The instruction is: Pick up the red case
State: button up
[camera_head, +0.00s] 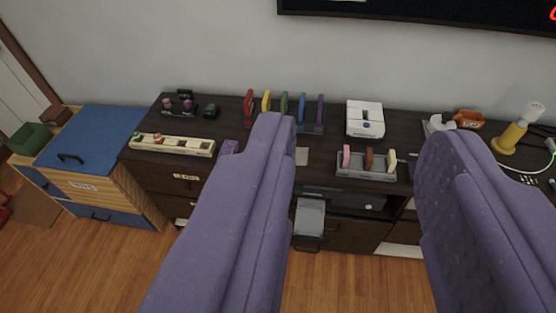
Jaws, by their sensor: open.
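A red upright piece (249,108), which looks like the red case, stands at the left end of a row of coloured upright pieces on the dark cabinet. Yellow, green, blue and purple ones stand to its right. My gripper (360,135) shows as two large purple fingers in the foreground, wide apart with nothing held between them. The red piece is outside the fingers, to the left and farther away.
The dark cabinet (150,168) runs along the wall. On it are a long cream tray (172,145), a white box (365,119), a grey holder (366,172) and a yellow bottle (509,138). A blue-topped chest (95,133) stands left. Wooden floor (110,265) is clear in front.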

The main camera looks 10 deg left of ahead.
aim_at(249, 102)
jog(key=i+j+u, duration=0.2)
jog(key=i+u, duration=0.2)
jog(key=i, duration=0.75)
jog(key=i+l+u, duration=0.2)
jog(key=i+u, duration=0.15)
jog(key=i, duration=0.8)
